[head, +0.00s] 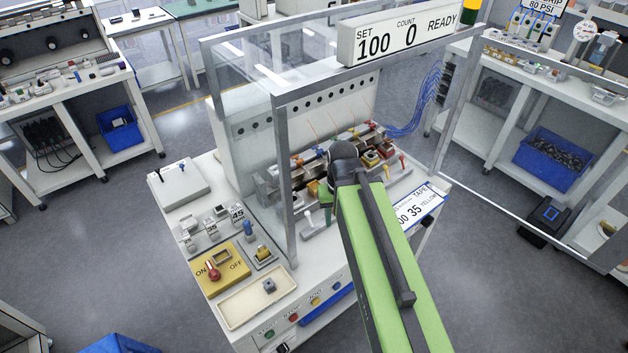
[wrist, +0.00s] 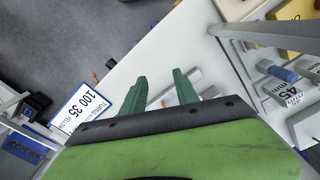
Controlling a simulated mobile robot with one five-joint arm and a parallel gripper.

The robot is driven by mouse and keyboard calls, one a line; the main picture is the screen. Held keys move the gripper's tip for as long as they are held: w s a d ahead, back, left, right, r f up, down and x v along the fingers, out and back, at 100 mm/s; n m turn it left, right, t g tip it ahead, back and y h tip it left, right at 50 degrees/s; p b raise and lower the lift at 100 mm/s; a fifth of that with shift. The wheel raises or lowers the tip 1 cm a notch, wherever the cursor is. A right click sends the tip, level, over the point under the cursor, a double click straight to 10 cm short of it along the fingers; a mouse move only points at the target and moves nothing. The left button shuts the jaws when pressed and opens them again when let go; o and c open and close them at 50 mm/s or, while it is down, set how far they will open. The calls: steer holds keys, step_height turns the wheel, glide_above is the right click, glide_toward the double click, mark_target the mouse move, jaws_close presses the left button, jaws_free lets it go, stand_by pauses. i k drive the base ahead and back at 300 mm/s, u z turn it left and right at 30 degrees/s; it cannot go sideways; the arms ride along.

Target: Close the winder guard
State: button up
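The winder guard (head: 520,222) is a clear panel in a thin metal frame. In the head view it stands swung out to the right of the winder, so the front of the machine is open. The fixed enclosure has metal posts (head: 284,180) and clear side panels around the winding mechanism (head: 375,152). My arm reaches across the front of the machine and hides part of it. In the wrist view my gripper (wrist: 158,88) has its two green fingers apart with nothing between them, above the white machine top. It is apart from the guard.
A specification card (head: 420,208) lies at the machine's front right and shows in the wrist view (wrist: 82,110). A yellow ON/OFF panel (head: 222,268) and a cream tray (head: 240,303) are at the left front. A workbench with a blue bin (head: 550,160) stands behind the guard.

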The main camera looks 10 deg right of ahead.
mark_target(614, 253)
steer(key=i, duration=0.25)
steer(key=z, duration=0.05)
steer(key=k, duration=1.65)
steer(key=z, duration=0.65)
steer(key=i, duration=0.8)
